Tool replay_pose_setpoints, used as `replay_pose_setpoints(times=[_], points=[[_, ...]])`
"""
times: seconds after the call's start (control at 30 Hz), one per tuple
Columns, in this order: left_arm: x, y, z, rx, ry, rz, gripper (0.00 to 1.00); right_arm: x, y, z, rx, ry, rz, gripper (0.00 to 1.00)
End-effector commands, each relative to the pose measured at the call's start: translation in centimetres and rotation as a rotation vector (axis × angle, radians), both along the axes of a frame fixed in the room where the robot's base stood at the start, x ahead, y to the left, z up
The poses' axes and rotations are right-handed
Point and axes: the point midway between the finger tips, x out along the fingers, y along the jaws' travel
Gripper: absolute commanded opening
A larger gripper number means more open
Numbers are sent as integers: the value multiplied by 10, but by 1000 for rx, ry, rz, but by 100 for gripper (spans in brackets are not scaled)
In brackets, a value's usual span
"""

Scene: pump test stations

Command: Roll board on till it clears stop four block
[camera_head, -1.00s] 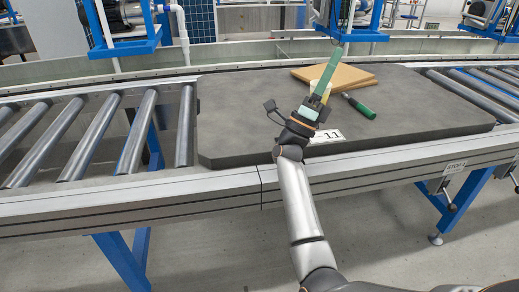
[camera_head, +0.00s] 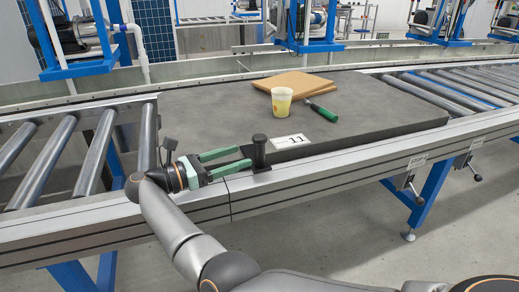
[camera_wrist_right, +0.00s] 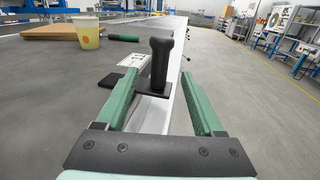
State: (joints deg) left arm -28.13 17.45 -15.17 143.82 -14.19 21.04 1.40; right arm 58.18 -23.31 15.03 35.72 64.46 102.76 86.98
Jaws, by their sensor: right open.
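The board (camera_head: 210,122) is a thick dark grey slab lying flat on the roller conveyor. A black upright handle (camera_head: 259,150) on a flat black base stands at its near edge, beside a white label reading 11 (camera_head: 289,141). My right gripper (camera_head: 243,158) is open at the near conveyor rail, its green fingers pointing at the handle. In the right wrist view the handle (camera_wrist_right: 160,62) shows between and just beyond the fingers (camera_wrist_right: 157,78). I cannot tell whether they touch it. My left gripper is not in view. I cannot make out a stop block.
A yellowish cup (camera_head: 281,102), brown flat sheets (camera_head: 293,81) and a green-handled tool (camera_head: 321,112) sit on the board. Bare rollers (camera_head: 95,152) lie to the left and more (camera_head: 455,88) to the right.

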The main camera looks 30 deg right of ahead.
Motion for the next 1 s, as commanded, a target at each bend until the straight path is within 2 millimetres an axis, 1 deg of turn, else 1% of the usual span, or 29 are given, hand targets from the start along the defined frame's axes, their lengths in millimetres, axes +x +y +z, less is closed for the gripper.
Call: replay_pose_setpoints(times=[0.03, 0.17, 0.3, 0.4, 0.5, 0.7, 1.0], points=[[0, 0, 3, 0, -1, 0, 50, -2, -9, 0, 1, 1, -5, 69], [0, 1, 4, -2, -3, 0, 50, -3, -35, 0, -4, 0, -5, 69], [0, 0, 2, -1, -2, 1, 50, -3, -63, -1, -4, 1, -3, 69], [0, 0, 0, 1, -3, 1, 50, -4, -80, -1, -5, 1, -3, 69], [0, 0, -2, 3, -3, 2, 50, -4, -92, -1, -3, 2, -2, 69], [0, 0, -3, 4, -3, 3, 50, -4, -105, 0, -3, 3, 0, 69], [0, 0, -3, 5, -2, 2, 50, -4, -106, 0, -3, 3, 0, 68]])
